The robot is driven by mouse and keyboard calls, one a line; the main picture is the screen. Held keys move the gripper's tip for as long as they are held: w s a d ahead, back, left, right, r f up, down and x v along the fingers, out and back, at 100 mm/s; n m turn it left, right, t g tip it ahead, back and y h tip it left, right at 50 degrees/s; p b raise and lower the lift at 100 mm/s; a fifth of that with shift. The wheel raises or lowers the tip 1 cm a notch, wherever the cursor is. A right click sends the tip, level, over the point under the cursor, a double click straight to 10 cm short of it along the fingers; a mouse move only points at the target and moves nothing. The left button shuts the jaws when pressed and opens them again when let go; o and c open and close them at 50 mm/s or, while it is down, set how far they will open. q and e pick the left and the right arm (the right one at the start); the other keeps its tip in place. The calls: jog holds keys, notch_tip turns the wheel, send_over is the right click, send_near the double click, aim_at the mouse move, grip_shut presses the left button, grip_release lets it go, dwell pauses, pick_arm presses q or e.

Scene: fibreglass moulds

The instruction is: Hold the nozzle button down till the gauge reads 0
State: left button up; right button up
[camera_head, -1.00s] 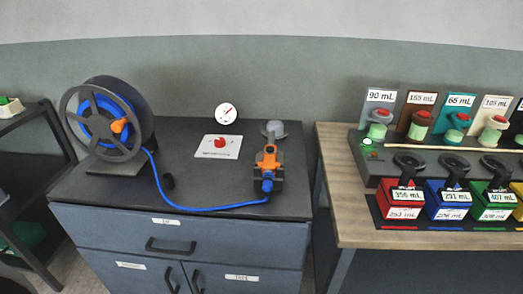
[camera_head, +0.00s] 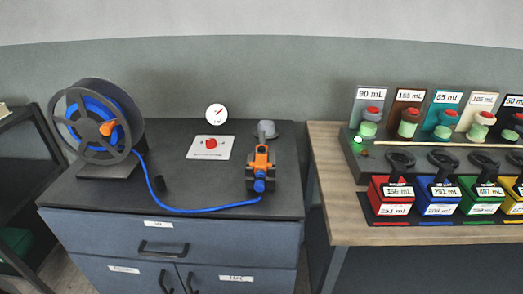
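The orange and dark nozzle (camera_head: 260,165) lies on the dark cabinet top (camera_head: 185,188), joined at its near end to a blue hose (camera_head: 205,209). Its button is too small to make out. The round white gauge (camera_head: 216,114) with a red needle stands at the back of the cabinet top; its reading is too small to tell. A white plate with a red knob (camera_head: 211,143) lies in front of the gauge. The hose runs to a reel (camera_head: 97,120) with an orange hub at the left. Neither of my grippers shows.
A grey domed object (camera_head: 264,129) stands behind the nozzle. A wooden table (camera_head: 345,205) at the right, across a narrow gap, holds labelled bottles and several coloured containers with black handles. The cabinet's front left top is mostly clear.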

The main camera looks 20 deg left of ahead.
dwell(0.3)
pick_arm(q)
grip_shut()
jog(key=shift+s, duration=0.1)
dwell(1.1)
